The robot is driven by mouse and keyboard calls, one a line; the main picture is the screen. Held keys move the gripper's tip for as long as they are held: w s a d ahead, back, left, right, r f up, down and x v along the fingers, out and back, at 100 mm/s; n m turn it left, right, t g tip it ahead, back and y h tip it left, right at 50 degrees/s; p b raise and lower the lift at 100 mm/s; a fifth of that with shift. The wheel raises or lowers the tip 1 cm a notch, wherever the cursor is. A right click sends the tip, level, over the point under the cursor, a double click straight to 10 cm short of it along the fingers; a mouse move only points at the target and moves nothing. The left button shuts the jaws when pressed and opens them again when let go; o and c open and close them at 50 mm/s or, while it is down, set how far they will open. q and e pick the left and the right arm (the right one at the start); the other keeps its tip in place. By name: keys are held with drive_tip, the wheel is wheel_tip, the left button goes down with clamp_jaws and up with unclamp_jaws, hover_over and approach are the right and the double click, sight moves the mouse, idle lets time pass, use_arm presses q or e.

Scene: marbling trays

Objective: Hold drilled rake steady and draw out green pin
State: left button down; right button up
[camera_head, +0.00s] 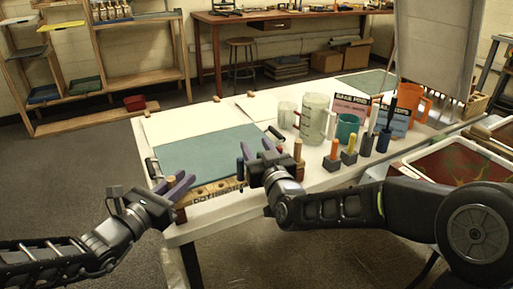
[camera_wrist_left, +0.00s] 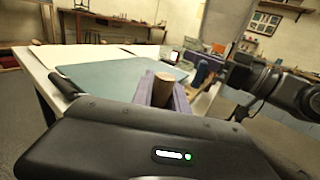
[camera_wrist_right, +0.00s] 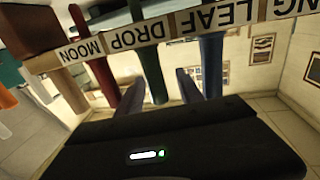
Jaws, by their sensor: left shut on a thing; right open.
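The drilled rake is a wooden bar (camera_head: 215,188) with letter labels, lying along the table's front edge. My left gripper (camera_head: 178,187) has purple fingers and is shut on the upright wooden peg (camera_wrist_left: 163,88) at the rake's left end. My right gripper (camera_head: 262,160) is open over the right half of the rake. In the right wrist view the bar (camera_wrist_right: 123,35) is upside down, with labels MOON, DROP and LEAF. The green pin (camera_wrist_right: 151,72) stands between a dark red pin (camera_wrist_right: 107,82) and a blue pin (camera_wrist_right: 211,62), just beside my right fingers. In the head view I cannot make out the green pin.
A blue-green sheet (camera_head: 205,153) lies behind the rake. A tray of red marbling (camera_head: 458,166) is at far right.

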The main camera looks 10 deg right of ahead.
drive_tip(key=shift+c, duration=0.4)
clamp_jaws()
idle(0.5)
idle(1.4)
